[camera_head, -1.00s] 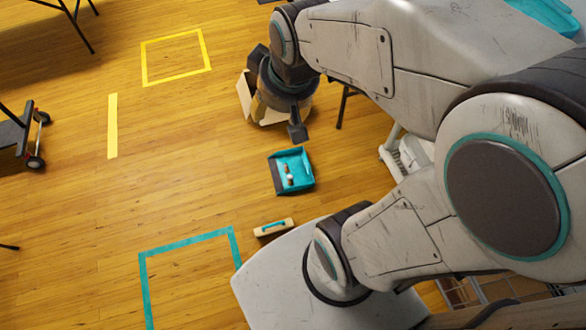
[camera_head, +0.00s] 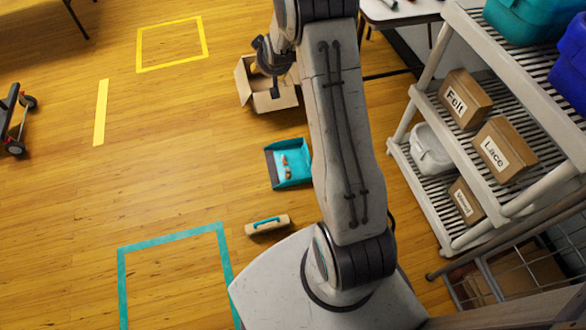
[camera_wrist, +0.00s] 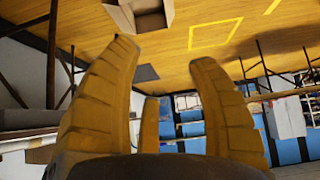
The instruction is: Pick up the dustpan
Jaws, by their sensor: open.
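The dustpan (camera_head: 291,174) is a teal tray with a dark edge on its left side, lying on the wooden floor in the head view. A few small light and brown bits lie in it. My gripper (camera_head: 272,62) is up beyond the dustpan, over or beside an open cardboard box, and does not touch the dustpan. In the wrist view the yellow ribbed fingers of my gripper (camera_wrist: 165,95) are spread with nothing between them. The dustpan does not show in the wrist view.
The open cardboard box (camera_head: 270,101) stands on the floor past the dustpan. A wooden block with a teal handle (camera_head: 267,224) lies nearer my base. A grey shelf rack (camera_head: 440,222) with labelled boxes stands at right. Floor left of the dustpan is clear, with taped outlines.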

